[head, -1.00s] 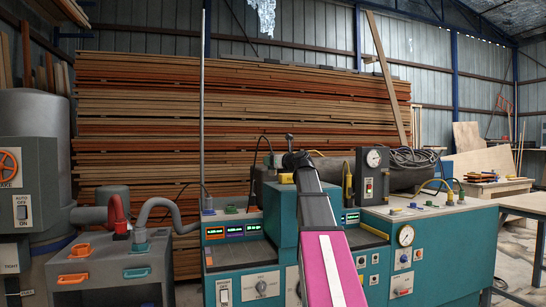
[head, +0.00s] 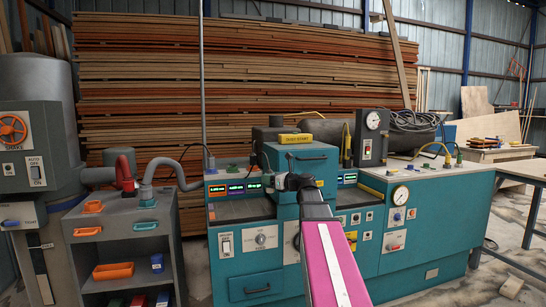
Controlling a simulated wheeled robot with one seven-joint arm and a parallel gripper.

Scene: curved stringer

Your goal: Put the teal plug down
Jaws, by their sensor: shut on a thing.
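My gripper (head: 280,183) is at the far end of my pink and dark arm, in front of the teal machine's raised block. It is small and dark here, shut on the plug, with its fingertips hard to make out. A thin dark cable (head: 267,162) curves down beside it. The teal plug itself cannot be made out, hidden at the gripper or too small to tell. The teal machine (head: 250,263) has a top deck at left with small coloured plugs and lit displays (head: 235,188).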

